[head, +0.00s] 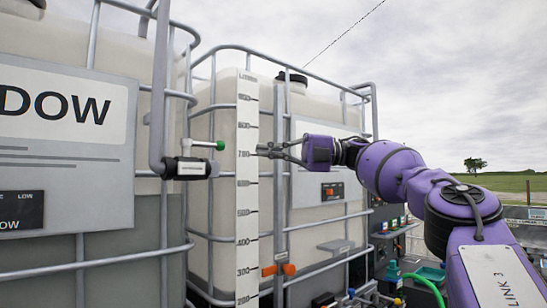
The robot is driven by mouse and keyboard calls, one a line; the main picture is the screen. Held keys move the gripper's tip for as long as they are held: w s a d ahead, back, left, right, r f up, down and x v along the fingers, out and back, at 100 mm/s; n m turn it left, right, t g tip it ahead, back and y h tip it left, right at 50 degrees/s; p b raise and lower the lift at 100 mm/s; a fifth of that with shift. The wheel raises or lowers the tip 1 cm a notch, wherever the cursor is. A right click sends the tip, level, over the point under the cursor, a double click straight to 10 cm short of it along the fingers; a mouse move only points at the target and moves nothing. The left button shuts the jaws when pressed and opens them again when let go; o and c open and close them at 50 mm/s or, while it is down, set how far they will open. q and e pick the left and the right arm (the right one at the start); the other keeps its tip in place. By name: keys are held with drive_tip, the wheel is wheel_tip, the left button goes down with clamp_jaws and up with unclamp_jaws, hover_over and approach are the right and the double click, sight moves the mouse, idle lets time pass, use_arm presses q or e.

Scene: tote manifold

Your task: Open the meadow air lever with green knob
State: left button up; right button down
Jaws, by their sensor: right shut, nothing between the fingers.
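The air lever is a short light rod with a green knob (220,145) at its right end. It sits above a dark valve body (188,169) on a grey pipe, in front of the left tote, whose sign (60,105) shows the letters "DOW". The rod points right, roughly level. My right gripper (262,150) is shut and empty. In the picture its fingertips are a little right of the green knob, over the edge of the white scale, and point left. I see a gap between them and the knob; depth is hard to tell. My left gripper is not in view.
A white graduated scale (247,210) stands upright between the knob and my right gripper in the picture. A second caged tote (222,195) stands behind it. An orange fitting (287,269) is low on the scale's post. A green hose (425,284) and several small fittings lie lower right.

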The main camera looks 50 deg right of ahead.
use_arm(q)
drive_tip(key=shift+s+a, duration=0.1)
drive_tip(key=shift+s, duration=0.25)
use_arm(e)
drive_tip(key=shift+s+d+f, duration=0.1)
drive_tip(key=shift+s+d, duration=0.1)
drive_tip(key=shift+d, duration=0.35)
drive_tip(key=shift+s+d+f, duration=0.1)
drive_tip(key=shift+s+d, duration=0.05)
drive_tip(key=shift+d, duration=0.35)
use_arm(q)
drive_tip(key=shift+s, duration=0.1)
use_arm(e)
drive_tip(key=shift+d, duration=0.1)
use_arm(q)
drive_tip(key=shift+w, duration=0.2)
